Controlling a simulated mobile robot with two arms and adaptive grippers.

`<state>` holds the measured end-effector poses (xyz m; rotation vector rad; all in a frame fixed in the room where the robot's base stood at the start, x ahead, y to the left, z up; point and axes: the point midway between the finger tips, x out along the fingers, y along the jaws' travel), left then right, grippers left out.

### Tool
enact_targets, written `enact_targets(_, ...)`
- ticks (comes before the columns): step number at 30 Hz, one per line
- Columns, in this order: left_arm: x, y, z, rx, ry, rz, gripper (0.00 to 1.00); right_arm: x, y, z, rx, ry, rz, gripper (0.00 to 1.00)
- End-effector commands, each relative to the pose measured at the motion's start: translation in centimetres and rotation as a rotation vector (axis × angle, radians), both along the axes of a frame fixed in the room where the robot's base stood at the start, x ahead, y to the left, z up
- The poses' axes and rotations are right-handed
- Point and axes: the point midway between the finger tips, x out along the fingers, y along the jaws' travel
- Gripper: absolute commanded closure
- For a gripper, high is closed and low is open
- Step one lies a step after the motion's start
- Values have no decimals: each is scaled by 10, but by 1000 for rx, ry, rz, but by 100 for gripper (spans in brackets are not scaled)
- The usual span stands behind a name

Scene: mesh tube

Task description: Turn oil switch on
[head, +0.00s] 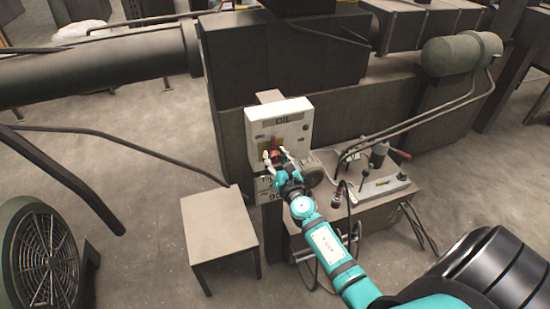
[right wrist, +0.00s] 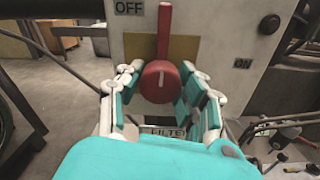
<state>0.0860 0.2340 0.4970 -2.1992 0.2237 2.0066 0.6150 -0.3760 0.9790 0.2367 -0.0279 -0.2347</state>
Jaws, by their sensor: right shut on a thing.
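The white oil switch box (head: 292,108), labelled OIL, stands upright in the middle of the head view. Its red switch (head: 274,153) is partly hidden by my right gripper (head: 282,157). In the right wrist view the red switch (right wrist: 164,32) has a round knob with a white mark and a lever pointing straight up. The OFF label (right wrist: 129,7) is at its upper left and the ON label (right wrist: 243,63) is to its right. My right gripper (right wrist: 161,84) is shut on the red knob, one finger on each side. My left gripper is not in view.
A small grey table (head: 217,225) stands left of my right arm. A bench (head: 378,190) with a drill-like tool and cables is on the right. A large fan (head: 45,262) is at the lower left. Bare floor lies between the fan and table.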

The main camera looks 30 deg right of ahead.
Motion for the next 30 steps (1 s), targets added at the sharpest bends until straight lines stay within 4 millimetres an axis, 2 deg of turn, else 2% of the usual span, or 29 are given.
enact_targets(11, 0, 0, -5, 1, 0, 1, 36, 0, 0, -1, 191, -46, 0, 97)
enact_targets(30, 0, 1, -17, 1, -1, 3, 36, 0, 1, -1, 779, -186, -1, 97)
